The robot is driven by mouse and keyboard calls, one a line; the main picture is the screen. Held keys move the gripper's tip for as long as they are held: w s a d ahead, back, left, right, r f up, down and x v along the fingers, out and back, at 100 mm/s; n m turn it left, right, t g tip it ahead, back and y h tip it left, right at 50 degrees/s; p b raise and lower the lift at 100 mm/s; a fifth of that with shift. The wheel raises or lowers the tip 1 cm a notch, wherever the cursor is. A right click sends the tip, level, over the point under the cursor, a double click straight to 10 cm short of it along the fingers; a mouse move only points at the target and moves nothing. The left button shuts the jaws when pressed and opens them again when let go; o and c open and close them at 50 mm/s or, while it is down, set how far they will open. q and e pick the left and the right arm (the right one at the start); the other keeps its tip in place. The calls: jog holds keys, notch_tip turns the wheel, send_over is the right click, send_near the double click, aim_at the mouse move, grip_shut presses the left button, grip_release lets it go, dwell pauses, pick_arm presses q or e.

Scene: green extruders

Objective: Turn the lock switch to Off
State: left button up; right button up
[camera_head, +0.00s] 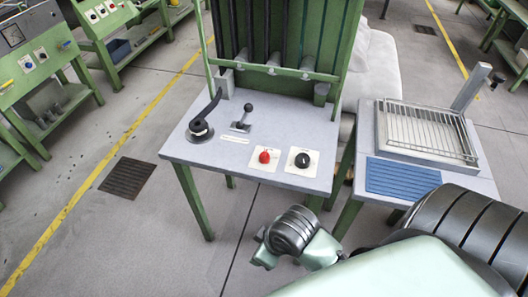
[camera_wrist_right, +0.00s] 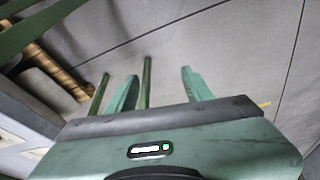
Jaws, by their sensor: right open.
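In the head view my right arm comes in at bottom right, below the worktop's front edge. My left gripper is not in view.
A black crank handle (camera_head: 205,117) and a small ball-topped lever (camera_head: 242,119) stand behind the knobs. A green frame with rods rises at the back. A side table with a wire rack (camera_head: 427,133) and blue mat (camera_head: 402,179) stands right.

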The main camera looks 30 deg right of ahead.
jog(key=w+a+r+n+g, duration=0.2)
jog(key=w+r+n, duration=0.1)
jog(key=w+n, duration=0.9)
jog(key=w+d+r+n, duration=0.1)
jog(key=w+d+n, duration=0.1)
jog(key=w+d+r+n, duration=0.1)
jog(key=w+d+n, duration=0.1)
jog(key=d+n, duration=0.1)
jog(key=w+d+r+n+g+h, duration=0.1)
jog(key=w+d+n, duration=0.1)
jog(key=d, duration=0.1)
jog(key=shift+w+d+r+n, duration=0.15)
jog(key=shift+w+r+n, duration=0.15)
jog(key=shift+r, duration=0.1)
notch_tip(320, 180, up, 7)
jog(key=n+g, duration=0.1)
jog(key=n, duration=0.2)
send_over(264, 152)
jog(key=shift+a+h, duration=0.35)
jog(key=shift+h, duration=0.05)
jog(key=shift+d, duration=0.25)
notch_tip(264, 152, down, 7)
jog(key=shift+d+f, duration=0.1)
jog(key=shift+f, duration=0.1)
jog(key=shift+s, duration=0.1)
jog(key=shift+p, duration=0.3)
grip_shut()
